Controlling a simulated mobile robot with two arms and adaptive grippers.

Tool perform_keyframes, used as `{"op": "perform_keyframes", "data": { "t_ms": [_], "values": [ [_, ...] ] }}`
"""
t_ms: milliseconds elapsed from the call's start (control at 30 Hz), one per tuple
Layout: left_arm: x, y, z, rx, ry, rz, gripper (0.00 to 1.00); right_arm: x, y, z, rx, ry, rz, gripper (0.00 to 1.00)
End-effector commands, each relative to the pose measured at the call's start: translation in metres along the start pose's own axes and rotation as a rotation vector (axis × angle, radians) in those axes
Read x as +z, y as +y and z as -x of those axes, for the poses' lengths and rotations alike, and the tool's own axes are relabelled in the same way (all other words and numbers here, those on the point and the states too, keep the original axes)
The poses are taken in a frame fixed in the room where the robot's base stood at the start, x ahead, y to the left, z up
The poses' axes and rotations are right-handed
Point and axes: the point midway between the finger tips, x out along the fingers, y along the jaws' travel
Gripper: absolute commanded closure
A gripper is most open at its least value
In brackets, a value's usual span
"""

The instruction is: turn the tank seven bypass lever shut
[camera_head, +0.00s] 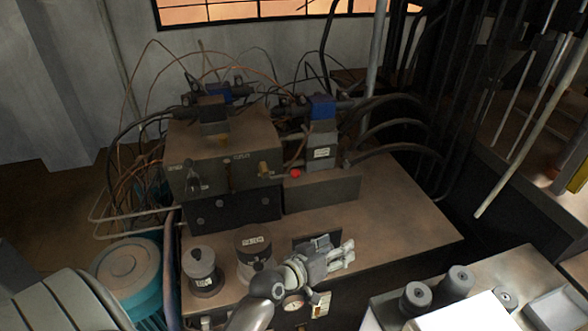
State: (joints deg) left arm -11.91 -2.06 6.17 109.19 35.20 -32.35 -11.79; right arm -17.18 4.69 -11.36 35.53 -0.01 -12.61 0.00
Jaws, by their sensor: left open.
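My left gripper (346,254) is open and empty. It is low over the front part of the brown bench top, its fingers pointing right. A brown hydraulic block (222,150) stands behind it to the left. A dark lever-like handle (193,177) sticks out of the block's front left. A small brass fitting (263,169) is at its front right. The small labels are too small to read, so I cannot tell which part is the tank seven bypass lever. The gripper is apart from the block. My right gripper is not in view.
A red button (295,173) sits right of the block. Two dark round caps (202,266) (253,246) stand on the bench near my left arm. A gauge (293,303) is below the gripper. Hoses (400,125) arch behind. The bench top (405,215) is clear at right.

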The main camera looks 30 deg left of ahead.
Motion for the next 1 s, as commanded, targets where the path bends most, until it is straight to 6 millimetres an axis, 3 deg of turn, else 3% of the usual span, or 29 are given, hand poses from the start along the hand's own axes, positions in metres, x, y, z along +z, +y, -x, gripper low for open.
{"op": "perform_keyframes", "data": {
  "t_ms": [100, 300, 533, 767, 1000],
  "values": [
    [-0.05, -0.022, -0.02, -0.034, 0.213, 0.133, 0.44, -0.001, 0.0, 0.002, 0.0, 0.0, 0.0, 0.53],
    [-0.102, -0.083, -0.033, -0.174, 0.527, 0.368, 0.44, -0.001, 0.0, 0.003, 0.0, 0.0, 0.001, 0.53],
    [-0.112, -0.139, -0.029, -0.354, 0.725, 0.563, 0.44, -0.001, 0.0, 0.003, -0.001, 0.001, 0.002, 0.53],
    [-0.112, -0.156, -0.029, -0.407, 0.769, 0.608, 0.44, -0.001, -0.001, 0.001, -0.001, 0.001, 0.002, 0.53],
    [-0.129, -0.175, -0.053, -0.404, 0.769, 0.606, 0.44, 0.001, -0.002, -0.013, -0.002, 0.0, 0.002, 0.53]
  ]
}}
